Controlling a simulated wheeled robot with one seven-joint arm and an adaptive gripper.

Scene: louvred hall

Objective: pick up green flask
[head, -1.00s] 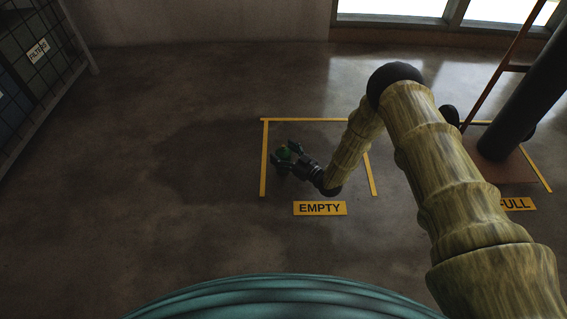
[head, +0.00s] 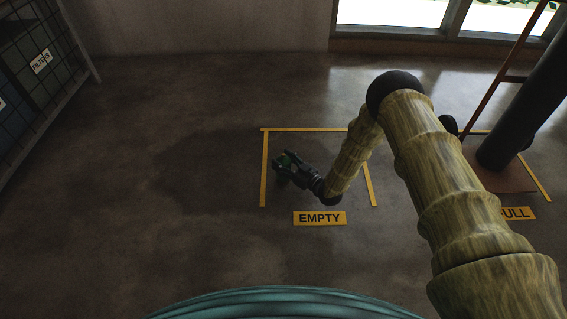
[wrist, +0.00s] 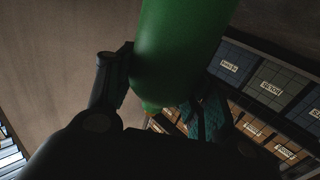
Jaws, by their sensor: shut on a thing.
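The green flask (wrist: 183,50) fills the upper middle of the wrist view, between the two dark fingers, and its upper part runs out of the frame. My gripper (head: 283,165) is shut on it. In the head view the flask shows only as a small green patch (head: 290,160), largely hidden by the fingers, inside the yellow floor outline (head: 264,170). I cannot tell whether the flask touches the floor.
A yellow EMPTY sign (head: 320,218) lies in front of the outline. A dark cylinder (head: 520,105) on a trolley with a brown base (head: 500,178) stands at right. A shelf of labelled bins (head: 40,75) stands at far left. The floor between is clear.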

